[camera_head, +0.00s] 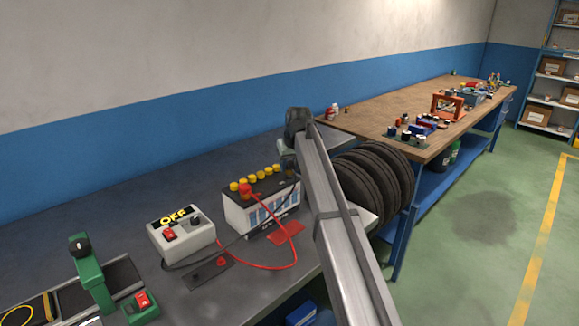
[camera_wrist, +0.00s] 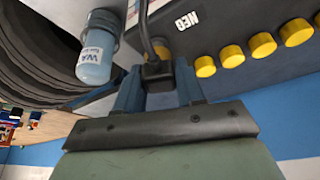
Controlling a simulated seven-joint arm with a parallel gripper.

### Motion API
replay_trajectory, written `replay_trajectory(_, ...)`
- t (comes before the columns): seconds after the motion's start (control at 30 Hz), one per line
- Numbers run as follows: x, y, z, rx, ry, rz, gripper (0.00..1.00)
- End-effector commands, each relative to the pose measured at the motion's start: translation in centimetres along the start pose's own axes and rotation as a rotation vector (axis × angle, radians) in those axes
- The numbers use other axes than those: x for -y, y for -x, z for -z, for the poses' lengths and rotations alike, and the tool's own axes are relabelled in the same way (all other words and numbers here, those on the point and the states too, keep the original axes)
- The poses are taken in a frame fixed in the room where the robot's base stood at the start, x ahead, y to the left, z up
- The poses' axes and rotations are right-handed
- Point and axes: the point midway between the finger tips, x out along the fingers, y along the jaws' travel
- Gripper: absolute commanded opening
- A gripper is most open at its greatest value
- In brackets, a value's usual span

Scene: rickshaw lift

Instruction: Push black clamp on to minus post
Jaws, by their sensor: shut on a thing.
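In the wrist view my gripper (camera_wrist: 158,82) is shut on the black clamp (camera_wrist: 157,68), which sits between its two blue-grey fingers with its cable running up and away. The clamp is at the NEG label (camera_wrist: 187,20) end of the battery's dark top. The minus post is hidden, so I cannot tell whether the clamp touches it. In the head view the battery (camera_head: 258,212) stands on the grey bench, and my arm covers its right end and the fingertips. The red clamp (camera_head: 245,189) is at the battery's left end.
A charger box (camera_head: 183,235) marked OFF stands left of the battery. Yellow caps (camera_wrist: 262,45) line the battery top. A blue bottle (camera_wrist: 95,52) is close by my gripper. Tyres (camera_head: 378,182) stand right of my arm. A red mat (camera_head: 288,232) lies in front.

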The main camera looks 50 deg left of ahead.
Motion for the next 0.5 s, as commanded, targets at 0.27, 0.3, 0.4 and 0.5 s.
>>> replay_trajectory(0.27,0.0,0.7,0.3,-0.001,0.0,0.0,0.09)
replay_trajectory(0.3,0.0,0.8,0.3,-0.001,0.0,0.0,0.09)
replay_trajectory(0.4,0.0,1.0,0.4,-0.001,0.0,0.0,0.09)
replay_trajectory(0.5,0.0,1.2,0.5,0.0,0.0,0.0,0.09)
